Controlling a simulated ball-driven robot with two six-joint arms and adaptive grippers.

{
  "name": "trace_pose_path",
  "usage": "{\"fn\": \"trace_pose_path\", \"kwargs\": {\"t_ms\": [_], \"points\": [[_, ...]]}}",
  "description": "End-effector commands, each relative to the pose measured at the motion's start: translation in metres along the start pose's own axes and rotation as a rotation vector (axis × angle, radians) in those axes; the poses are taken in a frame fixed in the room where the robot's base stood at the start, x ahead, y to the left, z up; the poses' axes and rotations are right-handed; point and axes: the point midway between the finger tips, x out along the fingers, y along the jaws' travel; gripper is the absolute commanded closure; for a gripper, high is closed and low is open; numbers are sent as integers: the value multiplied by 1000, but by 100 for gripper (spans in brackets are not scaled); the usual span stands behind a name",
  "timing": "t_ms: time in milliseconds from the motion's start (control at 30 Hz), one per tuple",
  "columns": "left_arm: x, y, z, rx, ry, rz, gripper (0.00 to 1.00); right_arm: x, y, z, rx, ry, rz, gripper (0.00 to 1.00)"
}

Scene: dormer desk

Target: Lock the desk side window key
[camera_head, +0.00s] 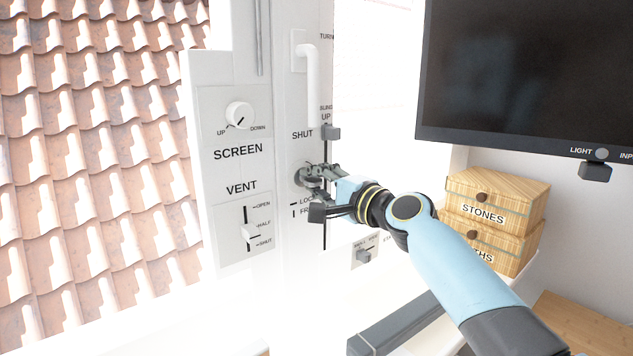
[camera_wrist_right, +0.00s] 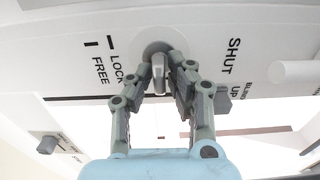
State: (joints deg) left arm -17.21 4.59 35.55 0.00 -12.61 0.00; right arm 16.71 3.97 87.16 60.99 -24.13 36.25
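The window key (camera_wrist_right: 158,72) is a small grey tab on a round plate (camera_wrist_right: 150,45) on the white window frame. Its LOCK and FREE marks (camera_wrist_right: 108,65) are printed beside the plate. I cannot tell which mark the key points to. My right gripper (camera_wrist_right: 161,74) has its two fingertips on either side of the key, seemingly closed on it. In the head view, my right gripper (camera_head: 316,190) reaches the frame from the right and partly covers the key's round plate (camera_head: 300,178) and the marks. My left gripper is not in view.
A white handle (camera_head: 312,75) and a dark blind slider (camera_head: 330,132) are above the key. A screen knob (camera_head: 239,114) and vent slider (camera_head: 250,234) are left. Another slider (camera_head: 364,256) is below. A monitor (camera_head: 530,70) and wooden boxes (camera_head: 500,205) stand right.

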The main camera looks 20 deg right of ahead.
Motion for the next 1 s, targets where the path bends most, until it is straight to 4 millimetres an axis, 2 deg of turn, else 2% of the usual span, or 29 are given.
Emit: {"fn": "trace_pose_path", "kwargs": {"t_ms": [33, 100, 333, 467, 567, 800, 1000], "points": [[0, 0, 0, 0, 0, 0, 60, 0, 0, 0, 0, 0, 0, 74], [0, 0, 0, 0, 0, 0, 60, 0, 0, 0, 0, -1, 0, 66], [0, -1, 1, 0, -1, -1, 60, 0, 0, 0, 0, -1, 1, 66], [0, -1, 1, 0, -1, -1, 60, -9, 2, 0, -1, 0, 2, 66], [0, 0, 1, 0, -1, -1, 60, -27, 2, 0, -3, 0, 3, 66], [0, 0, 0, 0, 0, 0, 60, -81, 2, 0, -4, -1, 4, 66], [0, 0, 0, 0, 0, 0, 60, -112, 1, -1, -3, 0, 2, 66]]}}
